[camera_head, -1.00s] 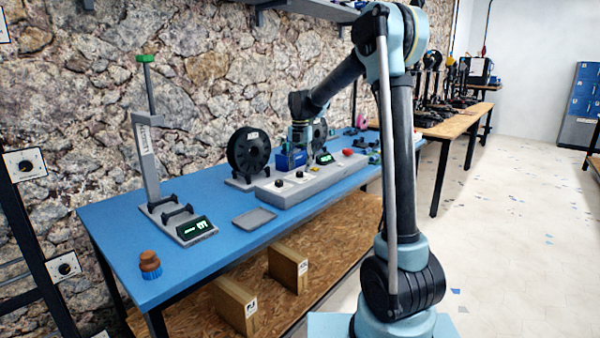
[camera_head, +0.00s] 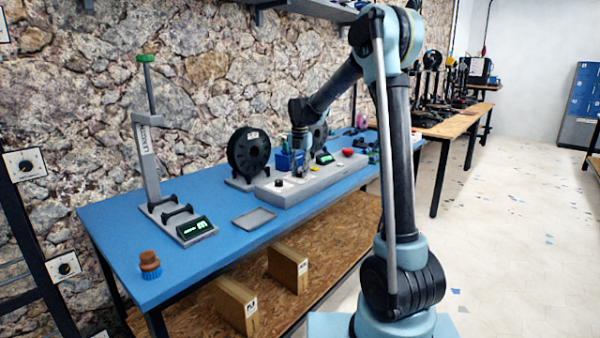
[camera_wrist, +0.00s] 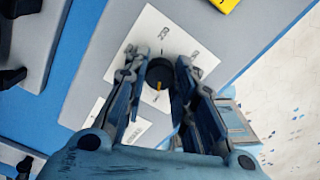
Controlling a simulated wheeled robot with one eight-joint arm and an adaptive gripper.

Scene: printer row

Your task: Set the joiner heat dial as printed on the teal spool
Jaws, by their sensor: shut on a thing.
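The dial (camera_wrist: 160,72) is a round black knob with a yellow pointer mark, set on a white printed plate (camera_wrist: 150,28) in the wrist view. My gripper (camera_wrist: 160,80) is shut on the dial, one finger on either side. In the head view my gripper (camera_head: 301,168) is down at the grey console (camera_head: 315,182), and it hides the gripped knob there. The print on the plate is too small to read. I cannot make out a teal spool or its label in either view.
A second black knob (camera_head: 278,183) sits beside the gripper on the console. A lit display (camera_head: 324,158) and a red part (camera_head: 348,152) are to the right. A large black spool (camera_head: 248,152) stands behind. A grey tray (camera_head: 254,217) lies in front on the blue table.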

